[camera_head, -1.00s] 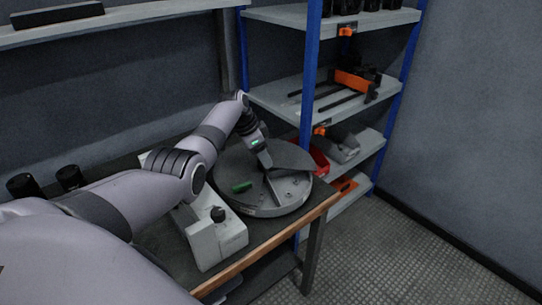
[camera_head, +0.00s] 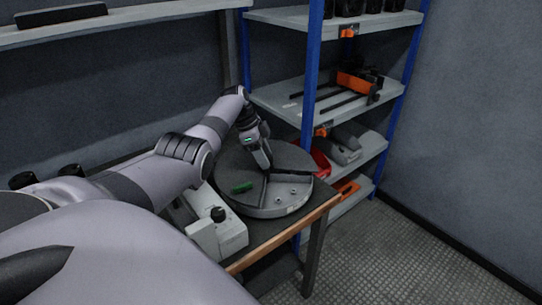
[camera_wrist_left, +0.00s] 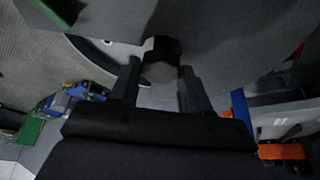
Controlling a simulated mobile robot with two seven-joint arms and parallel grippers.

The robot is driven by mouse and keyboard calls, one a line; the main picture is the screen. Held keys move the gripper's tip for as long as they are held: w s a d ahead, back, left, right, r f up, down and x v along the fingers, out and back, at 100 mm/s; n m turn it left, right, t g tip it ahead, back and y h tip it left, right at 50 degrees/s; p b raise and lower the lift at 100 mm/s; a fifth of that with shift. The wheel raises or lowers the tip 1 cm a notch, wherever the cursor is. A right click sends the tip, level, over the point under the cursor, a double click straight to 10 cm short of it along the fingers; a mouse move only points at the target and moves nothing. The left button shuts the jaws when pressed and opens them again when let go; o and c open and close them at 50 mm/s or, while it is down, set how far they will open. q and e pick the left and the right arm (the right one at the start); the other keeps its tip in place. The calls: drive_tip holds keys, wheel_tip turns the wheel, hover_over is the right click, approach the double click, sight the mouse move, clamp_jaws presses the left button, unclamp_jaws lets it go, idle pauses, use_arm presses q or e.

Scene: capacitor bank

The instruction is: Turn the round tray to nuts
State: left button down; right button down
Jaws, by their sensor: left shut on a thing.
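The round grey tray (camera_head: 262,212) sits on the bench near its right end. An open wedge at its front right shows small light pieces (camera_head: 279,192), too small to identify surely as nuts. A small green piece (camera_head: 242,187) shows at the left of the tray. My left gripper (camera_head: 265,165) points down at the tray's middle. In the left wrist view its fingers (camera_wrist_left: 160,85) are shut on a dark round knob (camera_wrist_left: 162,50). The gripper hides part of the tray's centre. My right gripper is not in view.
A light box with a black knob (camera_head: 218,214) stands on the bench (camera_head: 290,222) at the tray's front left. A blue-post shelf (camera_head: 311,70) with red and orange items stands close behind and right. Open floor (camera_head: 410,245) lies right of the bench.

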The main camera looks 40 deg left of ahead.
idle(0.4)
use_arm(q)
drive_tip(key=c, duration=0.5)
unclamp_jaws()
drive_tip(key=v, duration=0.7)
drive_tip(key=shift+p, duration=0.3)
drive_tip(key=shift+s, duration=0.1)
